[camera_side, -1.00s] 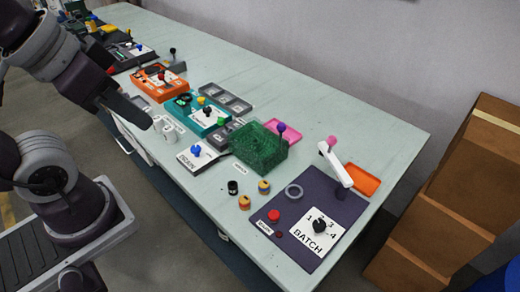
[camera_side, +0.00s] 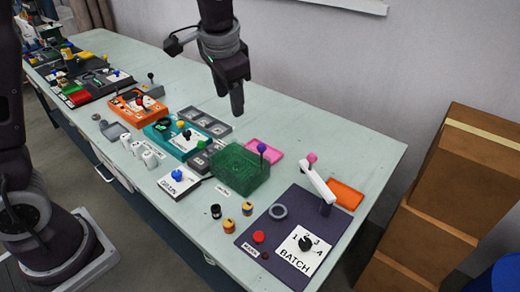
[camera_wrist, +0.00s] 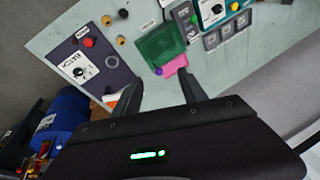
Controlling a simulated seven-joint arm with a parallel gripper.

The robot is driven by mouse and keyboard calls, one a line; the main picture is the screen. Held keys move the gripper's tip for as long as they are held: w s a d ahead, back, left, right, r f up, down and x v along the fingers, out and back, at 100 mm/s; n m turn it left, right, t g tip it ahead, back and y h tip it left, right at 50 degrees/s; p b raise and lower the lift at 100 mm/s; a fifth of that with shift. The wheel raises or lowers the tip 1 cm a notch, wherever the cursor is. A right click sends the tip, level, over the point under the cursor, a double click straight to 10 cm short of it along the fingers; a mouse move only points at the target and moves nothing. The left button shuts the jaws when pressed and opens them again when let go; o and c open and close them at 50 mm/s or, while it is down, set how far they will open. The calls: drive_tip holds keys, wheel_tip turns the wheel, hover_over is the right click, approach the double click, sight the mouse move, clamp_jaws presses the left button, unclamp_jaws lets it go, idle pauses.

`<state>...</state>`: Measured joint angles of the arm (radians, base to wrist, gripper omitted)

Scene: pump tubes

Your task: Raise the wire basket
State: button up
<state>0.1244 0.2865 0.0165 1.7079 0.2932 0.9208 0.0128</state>
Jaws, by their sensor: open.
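The wire basket is a green mesh box (camera_side: 238,170) standing on the table beside the dark BATCH board. A purple-blue ball knob (camera_side: 262,148) on a short stem stands at its back right side. In the wrist view the green basket (camera_wrist: 160,47) lies beyond the fingers, near the top middle, with the knob (camera_wrist: 158,71) at its lower edge. My gripper (camera_side: 237,108) is above the back part of the table, behind and above the basket, pointing down. In the wrist view its two fingers (camera_wrist: 163,90) are spread apart with nothing between them.
A dark BATCH board (camera_side: 255,240) with a dial and a white lever (camera_side: 318,184) stands right of the basket. Pink (camera_side: 264,147) and orange (camera_side: 346,194) trays lie behind. Several controller boxes line the left. Cardboard boxes (camera_side: 445,200) stand right of the table.

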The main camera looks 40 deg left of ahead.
drive_tip(key=m+g+y, duration=0.1)
drive_tip(key=m+y, duration=0.1)
hover_over(263, 146)
drive_tip(key=s+d, duration=0.1)
drive_tip(key=d, duration=0.1)
wheel_tip(263, 146, down, 16)
drive_tip(key=x, duration=0.7)
drive_tip(key=shift+s+f, duration=0.1)
drive_tip(key=shift+f, duration=0.05)
drive_tip(key=shift+d, duration=0.1)
drive_tip(key=shift+c, duration=0.2)
clamp_jaws()
